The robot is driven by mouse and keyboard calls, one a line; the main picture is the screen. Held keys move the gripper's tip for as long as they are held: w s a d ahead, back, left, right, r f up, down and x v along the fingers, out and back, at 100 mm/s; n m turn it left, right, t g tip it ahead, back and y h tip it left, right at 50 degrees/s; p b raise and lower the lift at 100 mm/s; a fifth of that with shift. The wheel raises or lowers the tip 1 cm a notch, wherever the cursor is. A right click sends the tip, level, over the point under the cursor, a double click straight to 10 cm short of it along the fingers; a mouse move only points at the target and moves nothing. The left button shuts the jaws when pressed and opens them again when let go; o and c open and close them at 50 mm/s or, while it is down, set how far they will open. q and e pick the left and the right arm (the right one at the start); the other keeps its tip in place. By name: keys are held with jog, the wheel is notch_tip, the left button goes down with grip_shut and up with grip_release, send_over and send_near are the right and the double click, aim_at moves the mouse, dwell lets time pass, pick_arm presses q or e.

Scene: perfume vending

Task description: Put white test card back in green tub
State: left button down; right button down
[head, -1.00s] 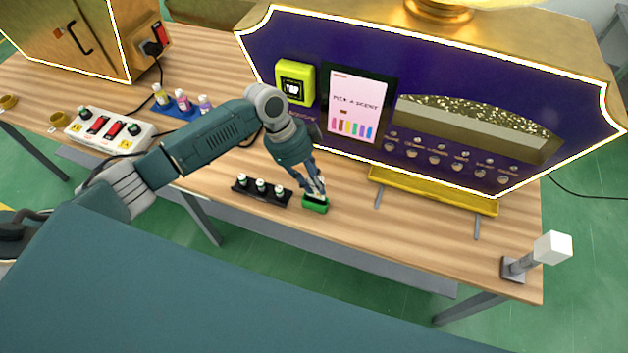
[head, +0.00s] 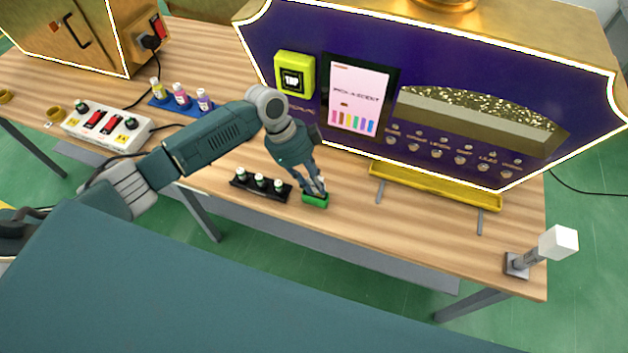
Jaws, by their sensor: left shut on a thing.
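The green tub (head: 315,200) is a small box on the wooden table, near the front edge and right of a black rack. My left gripper (head: 316,190) points down right over the tub, its fingertips at the tub's opening. It is shut on the white test card, which is mostly hidden by the fingers; only small pale bits show there. I cannot tell how deep the card is in the tub. My right gripper is not in view.
The black rack (head: 242,186) with small bottles stands just left of the tub. A purple and gold machine (head: 360,155) with a yellow tray (head: 430,186) stands behind. A white switch box (head: 75,129) is at left.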

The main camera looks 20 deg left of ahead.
pick_arm(q)
jog(key=shift+f+b, duration=0.45)
jog(key=shift+f, duration=0.3)
jog(key=c, duration=0.8)
grip_release()
jog(key=shift+o, duration=0.2)
jog(key=shift+r, duration=0.1)
jog(key=shift+r+p, duration=0.55)
jog(key=shift+p, duration=0.1)
jog(key=shift+r, duration=0.25)
jog(key=shift+r+p, duration=0.15)
jog(key=shift+p, duration=0.2)
